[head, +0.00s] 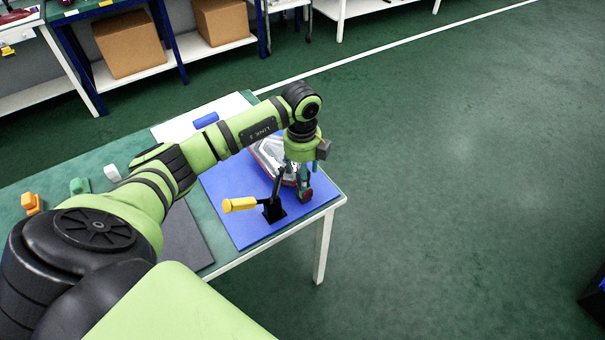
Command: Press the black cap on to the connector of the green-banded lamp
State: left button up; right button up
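A tail lamp (267,153) with a clear and dark red body lies on a blue mat (232,185) near the table's right end. My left gripper (305,190) points down at the lamp's right side, partly covering it. A dark red part shows at its fingertips. The fingers are too small to tell whether they are open or shut, or on what. I cannot make out the black cap, the connector or a green band on the lamp. My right gripper is not in view.
A clamp with a yellow handle (239,204) and black base (274,211) stands close left of the gripper. Orange (32,204), green (79,186), white (112,173) and blue (205,120) small objects lie on the table. A dark mat (187,241) lies left of the blue one.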

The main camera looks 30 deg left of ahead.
pick_arm(q)
notch_tip(320, 180, up, 10)
jog(key=shift+r, duration=0.25)
jog(key=shift+s+a, duration=0.1)
